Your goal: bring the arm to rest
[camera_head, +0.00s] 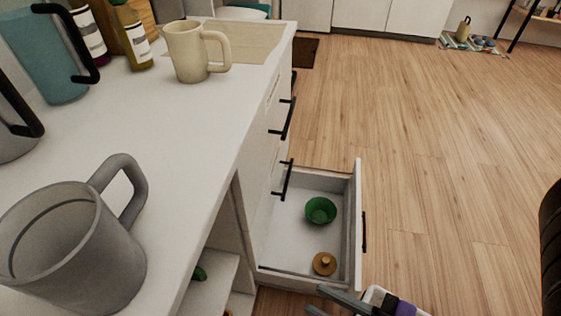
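My gripper (317,299) shows at the bottom edge of the head view, just in front of the open drawer (357,215). Two dark grey fingers point left with a gap between them, and I see nothing held there. Most of my gripper's body is cut off by the frame edge. The drawer is pulled out and holds a green bowl (320,210) and a small round wooden item (324,263) with a knob.
The white counter (190,130) carries a grey mug (75,250), a cream mug (188,52), a teal pitcher (48,50) and bottles (132,35). Open shelves (215,275) lie below. The wooden floor (440,130) to the right is broadly clear. A dark mat (305,52) lies farther back.

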